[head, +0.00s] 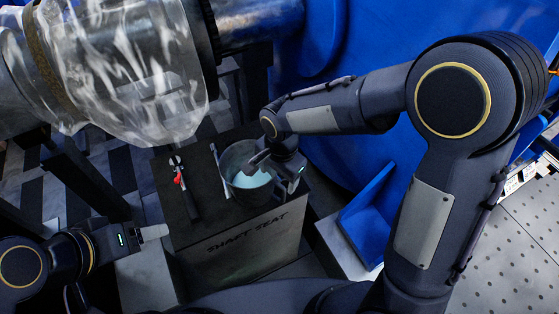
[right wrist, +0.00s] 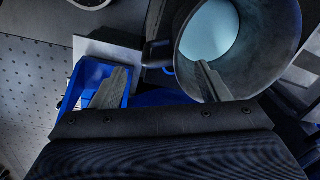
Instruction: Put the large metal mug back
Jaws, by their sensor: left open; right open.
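The large metal mug (head: 234,160) is a grey, wide-mouthed vessel with a pale blue inside. It stands on the dark block marked "SHAFT SEAT" (head: 245,240) in the head view. It also fills the upper right of the right wrist view (right wrist: 265,62). My right gripper (head: 270,166) is over the mug's right side, jaws apart. In the right wrist view (right wrist: 160,72) one finger overlaps the mug's mouth and the other is outside it; contact is unclear. A dark part between the fingers may be the handle. My left gripper (head: 152,233) is open and empty at lower left.
A red-handled tool (head: 180,180) lies on the block's left side, and a thin rod (head: 217,165) is beside the mug. A large shaft in clear wrapping (head: 130,70) hangs over the upper left. A big blue housing (head: 360,165) stands behind and right.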

